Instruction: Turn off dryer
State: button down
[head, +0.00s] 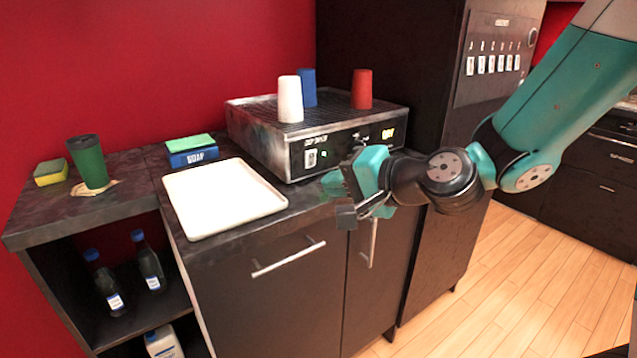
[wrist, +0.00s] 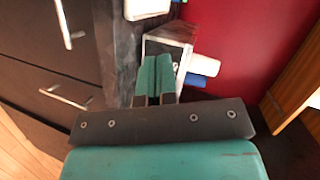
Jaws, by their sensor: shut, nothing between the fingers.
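The dryer (head: 335,152) is a dark box with a grated top, standing on the counter against a tall dark cabinet. My gripper (head: 345,195) is in front of the dryer's right half, near the counter's front edge, and covers part of that front. In the wrist view my gripper (wrist: 156,75) has its two teal fingers side by side, shut and empty, pointing toward the dryer (wrist: 168,40). I cannot tell whether the fingertips touch it.
A white cup (head: 290,99), a blue cup (head: 308,88) and a red cup (head: 361,89) stand on the dryer. A white tray (head: 222,200) lies left of it. A soap box (head: 192,152), green cup (head: 88,162) and sponge (head: 51,172) are further left. The wooden floor (head: 535,268) is clear.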

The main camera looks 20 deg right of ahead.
jog(key=w+d+f+m+t+h+b, duration=0.1)
jog(key=w+d+f+m+t+h, duration=0.1)
jog(key=d+m, duration=0.4)
jog(key=shift+w+d+f+t+h, duration=0.25)
jog(key=shift+w+d+t+h, duration=0.15)
jog(key=shift+w+t+h, duration=0.45)
jog(key=shift+w, duration=0.2)
jog(key=p, duration=0.7)
send_near(312, 156)
jog(key=x, duration=0.7)
